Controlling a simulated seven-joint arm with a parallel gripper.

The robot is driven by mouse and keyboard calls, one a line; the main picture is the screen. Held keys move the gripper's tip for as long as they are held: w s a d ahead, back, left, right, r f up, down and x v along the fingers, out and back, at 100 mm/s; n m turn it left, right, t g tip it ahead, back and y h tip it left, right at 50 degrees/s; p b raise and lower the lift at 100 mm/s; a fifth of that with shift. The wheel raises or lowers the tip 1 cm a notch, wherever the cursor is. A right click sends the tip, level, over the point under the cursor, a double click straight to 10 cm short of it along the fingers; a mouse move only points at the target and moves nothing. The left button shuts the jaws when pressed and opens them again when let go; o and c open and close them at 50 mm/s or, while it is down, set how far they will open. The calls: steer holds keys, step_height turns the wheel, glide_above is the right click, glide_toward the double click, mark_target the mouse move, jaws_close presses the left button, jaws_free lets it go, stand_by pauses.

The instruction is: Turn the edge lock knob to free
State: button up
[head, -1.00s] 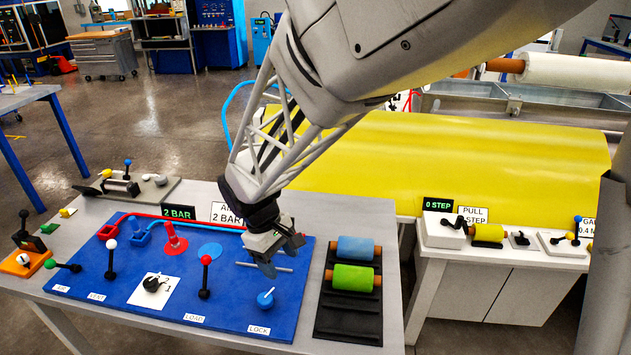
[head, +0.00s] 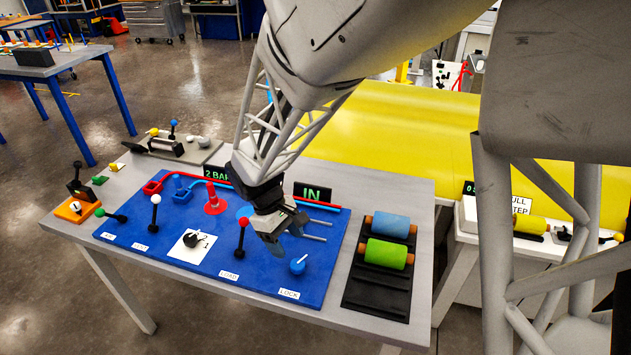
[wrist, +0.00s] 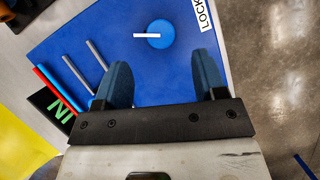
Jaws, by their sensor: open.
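The lock knob (head: 298,265) is a round blue knob with a white pointer bar, on the blue panel (head: 262,290) above the LOCK label (head: 289,294). In the wrist view the knob (wrist: 161,36) lies ahead of the fingers, with its white bar pointing left, away from the LOCK label (wrist: 205,14). My gripper (head: 283,245) is above the panel, to the left of and behind the knob in the head view. Its two blue fingers (wrist: 162,80) are apart with nothing between them. The knob is not touched.
A red-tipped LOAD lever (head: 241,236) stands left of my gripper. Two grey rods (head: 318,229) stick out behind the knob. Blue (head: 386,226) and green (head: 388,254) rollers sit in a black tray on the right. A display (head: 313,192) reads IN.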

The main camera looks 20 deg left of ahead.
mark_target(298, 264)
steer(key=shift+x, duration=3.65)
steer(key=c, duration=0.9)
